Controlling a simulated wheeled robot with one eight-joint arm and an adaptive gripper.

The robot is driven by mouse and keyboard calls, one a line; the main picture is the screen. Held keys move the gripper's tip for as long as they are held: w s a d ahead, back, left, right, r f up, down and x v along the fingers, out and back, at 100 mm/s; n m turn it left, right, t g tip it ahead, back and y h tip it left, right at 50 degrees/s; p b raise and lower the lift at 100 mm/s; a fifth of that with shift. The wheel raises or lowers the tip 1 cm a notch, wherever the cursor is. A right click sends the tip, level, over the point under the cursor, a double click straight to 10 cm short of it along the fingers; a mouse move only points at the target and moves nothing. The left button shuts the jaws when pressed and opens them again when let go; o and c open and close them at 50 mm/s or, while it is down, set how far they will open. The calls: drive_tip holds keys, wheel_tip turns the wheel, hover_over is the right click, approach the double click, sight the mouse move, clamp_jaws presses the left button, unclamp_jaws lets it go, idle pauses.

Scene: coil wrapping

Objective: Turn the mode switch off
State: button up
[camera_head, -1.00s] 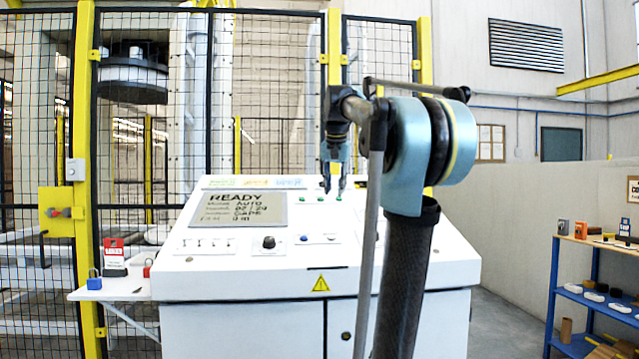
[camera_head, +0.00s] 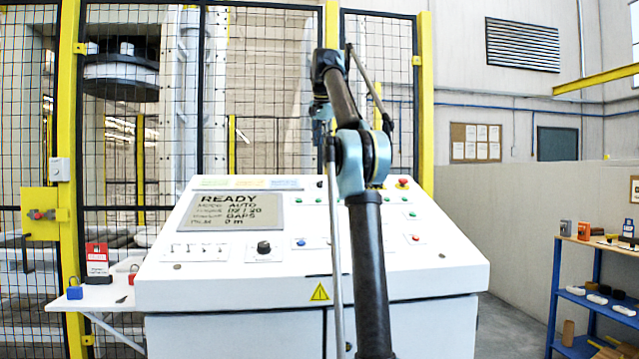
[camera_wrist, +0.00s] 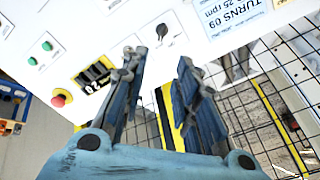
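The white control console (camera_head: 310,287) stands ahead, with a screen (camera_head: 235,212) reading READY and a mode line AUTO. A black rotary knob (camera_head: 264,247) sits below the screen. Another black knob (camera_wrist: 162,30) shows in the wrist view, near a blue TURNS label; I cannot tell which knob is the mode switch. My gripper (camera_wrist: 157,62) is open and empty, its two blue fingers apart over the console's back part. In the head view my gripper (camera_head: 320,112) is above the console's back edge, its fingertips unclear. My arm hides part of the panel's right half.
A mesh fence (camera_head: 265,130) stands behind. A side shelf (camera_head: 100,302) holds a blue padlock (camera_head: 74,290). A blue rack (camera_head: 598,300) stands right.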

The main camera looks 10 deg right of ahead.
sight(321, 181)
drive_tip(key=x, duration=1.7)
drive_tip(key=shift+a+f, duration=0.1)
drive_tip(key=shift+a, duration=0.05)
clamp_jaws()
